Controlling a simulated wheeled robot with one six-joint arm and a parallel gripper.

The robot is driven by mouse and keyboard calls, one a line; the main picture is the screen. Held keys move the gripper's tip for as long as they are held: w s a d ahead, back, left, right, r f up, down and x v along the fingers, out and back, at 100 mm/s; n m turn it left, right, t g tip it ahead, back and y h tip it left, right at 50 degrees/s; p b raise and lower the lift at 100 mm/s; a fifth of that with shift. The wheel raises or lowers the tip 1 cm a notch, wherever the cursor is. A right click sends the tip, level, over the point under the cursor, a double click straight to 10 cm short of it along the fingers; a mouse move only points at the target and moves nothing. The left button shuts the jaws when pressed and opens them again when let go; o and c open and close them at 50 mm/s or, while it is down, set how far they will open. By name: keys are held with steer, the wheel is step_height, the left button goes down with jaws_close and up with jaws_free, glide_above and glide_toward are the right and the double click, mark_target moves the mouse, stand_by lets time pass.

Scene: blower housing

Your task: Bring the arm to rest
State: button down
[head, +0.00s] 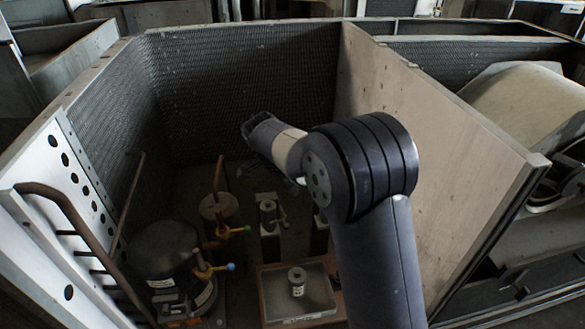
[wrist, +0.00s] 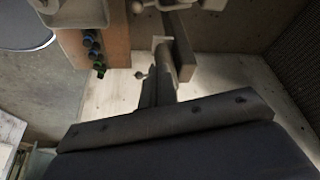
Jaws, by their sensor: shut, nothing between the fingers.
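My arm reaches up from the bottom right of the head view and bends over the open housing. My gripper (wrist: 159,72) points away from the camera in the wrist view, its dark fingers together with nothing between them. In the wrist view a metal fitting with a small ball-ended lever (wrist: 140,75) appears close to the fingertips. I cannot tell whether they touch.
The housing has a pale right wall (head: 430,115) and dark ribbed walls (head: 240,85). Inside stand a black cylinder (head: 160,250), an upright copper-coloured pipe (head: 219,175), a metal fitting (head: 268,212) and a clear-topped box (head: 272,300). A bent pipe rail (head: 65,205) runs at left.

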steer(key=shift+f, duration=0.1)
steer(key=w+d+f+n+t+y+p, duration=0.1)
steer(key=w+d+f+n+y+p, duration=0.2)
steer(key=f+n, duration=0.7)
steer(key=shift+w+d+n+t+y+p, duration=0.4)
steer(key=shift+w+d+n+p, duration=0.25)
steer(key=shift+w+n+p, duration=0.35)
stand_by(0.3)
steer(key=shift+s, duration=0.1)
stand_by(0.5)
